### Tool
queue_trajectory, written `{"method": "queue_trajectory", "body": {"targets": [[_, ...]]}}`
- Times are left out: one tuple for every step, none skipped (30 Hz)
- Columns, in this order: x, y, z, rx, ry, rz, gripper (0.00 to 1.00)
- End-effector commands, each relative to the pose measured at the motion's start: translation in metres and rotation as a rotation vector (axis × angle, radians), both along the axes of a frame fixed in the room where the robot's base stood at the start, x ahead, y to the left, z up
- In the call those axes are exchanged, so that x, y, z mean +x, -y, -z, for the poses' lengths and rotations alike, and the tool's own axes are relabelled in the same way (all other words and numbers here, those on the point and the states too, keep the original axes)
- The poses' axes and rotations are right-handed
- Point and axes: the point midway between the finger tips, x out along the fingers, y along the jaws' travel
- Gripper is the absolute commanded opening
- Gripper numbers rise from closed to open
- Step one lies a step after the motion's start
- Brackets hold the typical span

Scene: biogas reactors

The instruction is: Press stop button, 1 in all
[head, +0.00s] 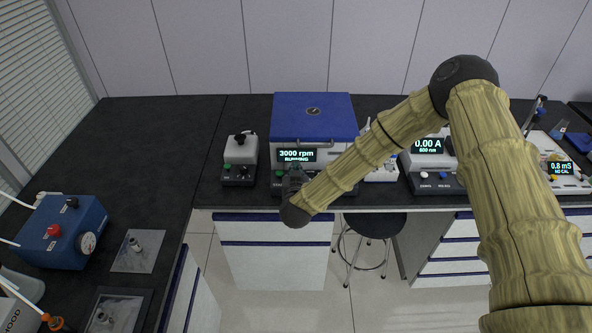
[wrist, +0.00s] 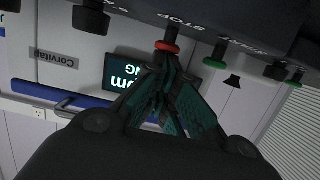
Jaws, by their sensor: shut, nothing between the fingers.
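The centrifuge (head: 315,120) has a blue lid, shut, and its display (head: 297,155) reads "3000 rpm RUNNING". The wrist view is upside down and shows part of that display (wrist: 121,76). In it, the red stop button (wrist: 168,46) sticks out from the dark control panel beside the word "STOP". My gripper (wrist: 166,56) is shut and empty, its fingertips right at the red button; I cannot tell whether they touch it. In the head view my gripper (head: 293,178) is in front of the centrifuge's panel and hides the stop button.
A green button (wrist: 217,54) and black knobs (wrist: 91,18) sit on the same panel. A small device (head: 240,158) stands left of the centrifuge, and a photometer (head: 430,160) stands right. A blue box (head: 62,232) is on the left bench. A stool (head: 368,226) is below.

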Motion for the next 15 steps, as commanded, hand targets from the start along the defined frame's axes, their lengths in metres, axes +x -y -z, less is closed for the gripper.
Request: {"method": "queue_trajectory", "body": {"targets": [[-0.0002,-0.0008,0.0073,-0.002,0.001,-0.001,0.00],[-0.0002,-0.0011,0.0094,-0.001,0.001,-0.002,0.00],[-0.0003,-0.0011,0.0123,-0.001,0.000,-0.001,0.00],[-0.0002,-0.0009,0.0141,0.000,0.000,-0.001,0.00],[-0.0002,-0.0006,0.0153,-0.001,0.000,0.000,0.00],[-0.0001,-0.0001,0.0162,-0.001,0.000,0.000,0.00],[-0.0002,0.0001,0.0163,-0.001,-0.001,0.001,0.00],[-0.0001,0.0003,0.0162,0.000,-0.001,0.001,0.00],[-0.0002,0.0005,0.0157,0.000,-0.001,0.001,0.00],[-0.0003,0.0005,0.0155,0.000,-0.002,0.001,0.00],[-0.0004,0.0005,0.0155,0.000,-0.002,0.001,0.00],[-0.0004,0.0005,0.0157,0.000,-0.002,0.001,0.00],[-0.0004,0.0005,0.0157,0.000,-0.002,0.001,0.00],[-0.0004,0.0005,0.0158,0.000,-0.002,0.001,0.00],[-0.0004,0.0006,0.0158,0.000,-0.002,0.001,0.00]]}}
